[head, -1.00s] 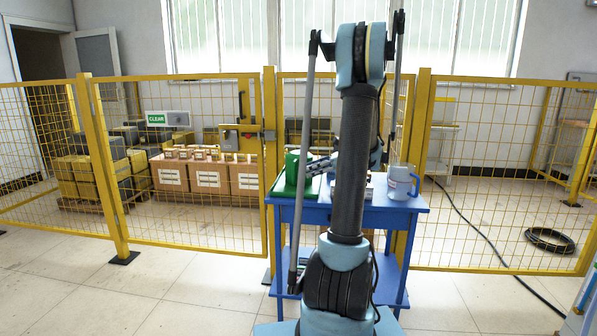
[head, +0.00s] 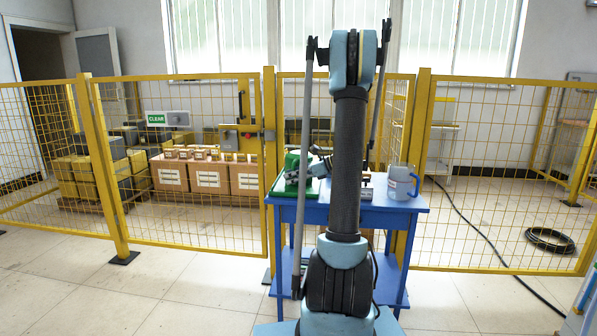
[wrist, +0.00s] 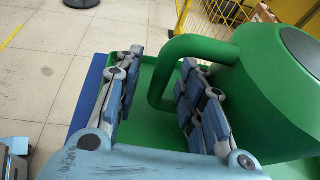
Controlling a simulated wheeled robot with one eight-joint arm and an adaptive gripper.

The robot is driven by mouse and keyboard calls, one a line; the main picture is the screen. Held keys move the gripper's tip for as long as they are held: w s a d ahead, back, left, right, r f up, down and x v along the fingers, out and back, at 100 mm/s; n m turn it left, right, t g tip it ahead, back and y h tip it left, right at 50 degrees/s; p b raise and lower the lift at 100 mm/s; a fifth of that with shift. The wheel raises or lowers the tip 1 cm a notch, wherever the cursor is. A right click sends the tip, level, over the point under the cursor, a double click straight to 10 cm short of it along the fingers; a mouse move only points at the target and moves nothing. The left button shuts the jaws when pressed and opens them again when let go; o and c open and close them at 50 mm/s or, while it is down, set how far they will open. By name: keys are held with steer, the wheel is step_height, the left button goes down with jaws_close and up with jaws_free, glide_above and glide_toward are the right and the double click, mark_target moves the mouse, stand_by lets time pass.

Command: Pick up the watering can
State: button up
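The green watering can (head: 291,163) stands in a green tray (head: 283,191) at the left of the blue table in the head view. In the wrist view the can's body (wrist: 262,85) fills the right side, and its handle (wrist: 182,45) loops toward the left. My gripper (wrist: 162,62) is open. Its two fingers are apart, with the handle's upright part between them. The right finger appears to be inside the loop, between handle and body. Whether a finger touches the handle I cannot tell. In the head view my arm partly hides the table top.
A grey-blue mug (head: 401,182) stands on the right of the blue table (head: 400,203). A small item (head: 366,185) is partly behind my arm. A yellow mesh fence (head: 190,235) runs behind the table, with boxes beyond it.

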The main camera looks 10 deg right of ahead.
jaws_close()
steer(key=shift+r, duration=0.1)
